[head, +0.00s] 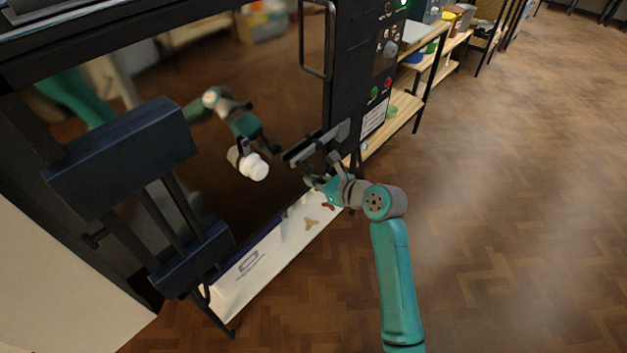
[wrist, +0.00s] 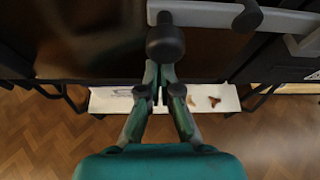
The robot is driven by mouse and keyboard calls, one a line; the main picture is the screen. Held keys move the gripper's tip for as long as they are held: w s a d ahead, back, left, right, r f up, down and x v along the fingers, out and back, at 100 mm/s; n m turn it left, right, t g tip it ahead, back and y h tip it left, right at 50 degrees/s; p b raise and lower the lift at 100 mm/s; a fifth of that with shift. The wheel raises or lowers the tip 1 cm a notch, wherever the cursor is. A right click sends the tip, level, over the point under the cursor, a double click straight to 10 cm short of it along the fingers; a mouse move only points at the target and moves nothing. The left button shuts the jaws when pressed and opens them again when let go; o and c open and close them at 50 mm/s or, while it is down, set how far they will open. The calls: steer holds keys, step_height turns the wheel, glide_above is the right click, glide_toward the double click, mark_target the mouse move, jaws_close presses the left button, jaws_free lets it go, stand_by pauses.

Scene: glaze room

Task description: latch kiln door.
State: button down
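The kiln door (head: 270,75) is a dark, glossy panel and looks flush with the kiln front. At its right edge, the latch (head: 318,143) is a grey bar lying across the seam towards the control panel. In the wrist view the latch bar (wrist: 205,14) runs level, with a dark round knob (wrist: 165,42) at its left end and a dark boss (wrist: 248,17) farther right. My gripper (wrist: 159,72) has its fingers together just below the knob, their tips partly hidden by it. I cannot tell whether they touch it. In the head view my gripper (head: 318,183) is just under the latch.
A vertical door handle (head: 317,40) stands above the latch. The control panel (head: 385,50) has buttons and a dial. Shelves (head: 440,55) stand behind at right. The wooden floor at right is clear.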

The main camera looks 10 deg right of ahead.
steer(key=shift+w+r, duration=0.1)
steer(key=shift+r, duration=0.2)
step_height(320, 180, down, 5)
steer(key=v, duration=1)
steer(key=shift+d, duration=0.2)
steer(key=shift+r, duration=0.15)
